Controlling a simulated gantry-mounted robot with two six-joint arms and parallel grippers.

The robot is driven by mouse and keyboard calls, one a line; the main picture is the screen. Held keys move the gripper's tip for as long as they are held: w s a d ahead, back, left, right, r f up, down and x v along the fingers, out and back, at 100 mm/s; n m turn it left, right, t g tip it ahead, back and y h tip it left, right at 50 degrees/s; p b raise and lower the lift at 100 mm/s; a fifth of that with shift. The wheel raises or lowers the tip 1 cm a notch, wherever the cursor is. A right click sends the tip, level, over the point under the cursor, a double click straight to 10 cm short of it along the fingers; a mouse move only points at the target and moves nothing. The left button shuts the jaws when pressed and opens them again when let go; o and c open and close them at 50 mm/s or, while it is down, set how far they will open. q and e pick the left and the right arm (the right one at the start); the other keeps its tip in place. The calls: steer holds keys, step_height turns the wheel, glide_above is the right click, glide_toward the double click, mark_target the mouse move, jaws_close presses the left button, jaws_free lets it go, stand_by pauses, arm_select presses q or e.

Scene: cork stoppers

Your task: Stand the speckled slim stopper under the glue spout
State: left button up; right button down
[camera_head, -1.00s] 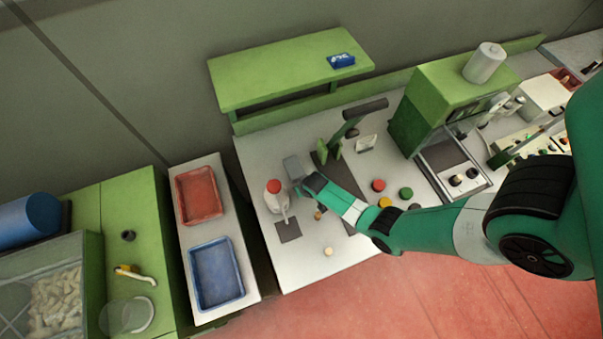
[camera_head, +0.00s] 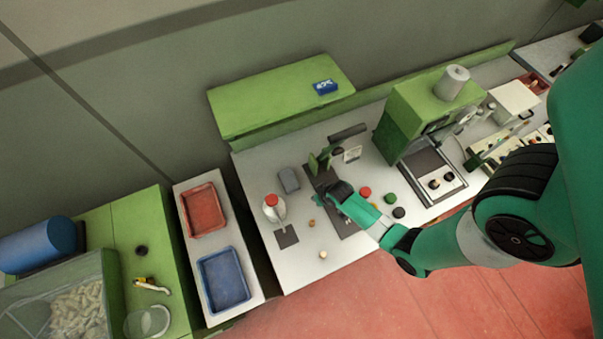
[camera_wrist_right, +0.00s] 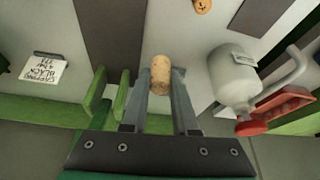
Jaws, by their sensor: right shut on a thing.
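My right gripper (camera_head: 330,188) is over the dark strip near the green posts. In the right wrist view the gripper (camera_wrist_right: 160,85) is shut on a tan, faintly speckled cork stopper (camera_wrist_right: 160,70), held between the fingertips. The glue bottle (camera_head: 271,209) is white-grey with a red cap, standing left of the gripper; it also shows in the right wrist view (camera_wrist_right: 231,75), with its spout (camera_wrist_right: 288,75) pointing away. A dark square pad (camera_head: 287,237) lies by the spout end. My left gripper is not in view.
Two small corks, one darker (camera_head: 311,223) and one pale (camera_head: 323,254), stand on the table. A grey block (camera_head: 289,180) is behind the bottle. Red (camera_head: 365,192) and green (camera_head: 390,198) round pieces are right of the gripper. Red (camera_head: 203,210) and blue (camera_head: 223,279) trays are left.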

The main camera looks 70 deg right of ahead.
steer(key=s, duration=0.1)
steer(key=s+r, duration=0.1)
steer(key=s, duration=0.1)
steer(key=s+r+p, duration=0.1)
steer(key=s, duration=0.1)
steer(key=shift+s+a, duration=0.1)
steer(key=shift+s, duration=0.1)
